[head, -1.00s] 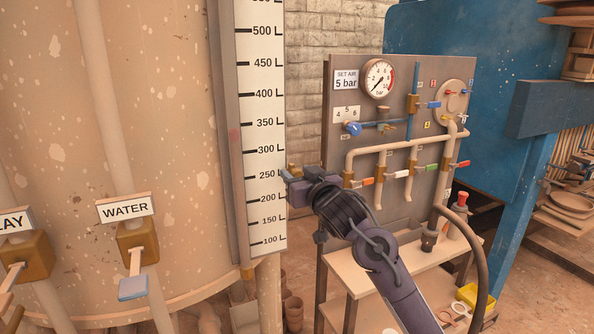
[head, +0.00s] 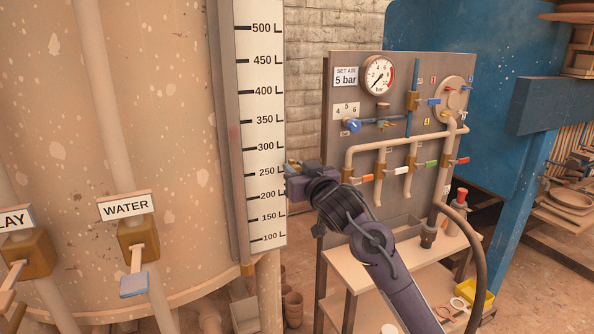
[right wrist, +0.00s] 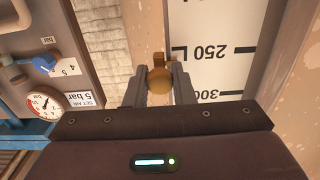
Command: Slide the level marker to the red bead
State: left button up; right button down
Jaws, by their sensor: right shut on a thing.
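The level marker is a small brass piece (head: 292,167) at the right edge of the white litre scale (head: 262,150), near the 250 L mark. My right gripper (head: 290,172) is at it, and the arm comes up from the lower right. In the right wrist view the brass marker (right wrist: 160,82) sits between my two fingers (right wrist: 160,88), which are shut on it. A faint reddish patch (head: 235,132) shows on the grey strip left of the scale, between 300 L and 350 L. I cannot tell if it is the red bead. My left gripper is out of view.
A grey panel (head: 340,215) with a gauge (head: 378,75), pipes and coloured valve handles stands just right of my arm. The large speckled tank (head: 150,60) fills the left, with a WATER valve (head: 138,238). A brick wall (head: 305,60) lies behind the scale.

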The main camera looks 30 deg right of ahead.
aim_at(297, 166)
notch_tip(297, 166, up, 10)
jog(key=p, duration=0.7)
jog(key=shift+p, duration=0.35)
jog(key=shift+f, duration=0.1)
jog(key=c, duration=1.3)
grip_release()
jog(key=shift+s+f, duration=0.1)
jog(key=s+b, duration=0.1)
jog(key=s, duration=0.2)
jog(key=s+b, duration=0.1)
jog(key=s, duration=0.3)
jog(key=shift+s+a+b, duration=0.2)
jog(key=shift+s+b, duration=0.1)
jog(key=shift+b, duration=0.05)
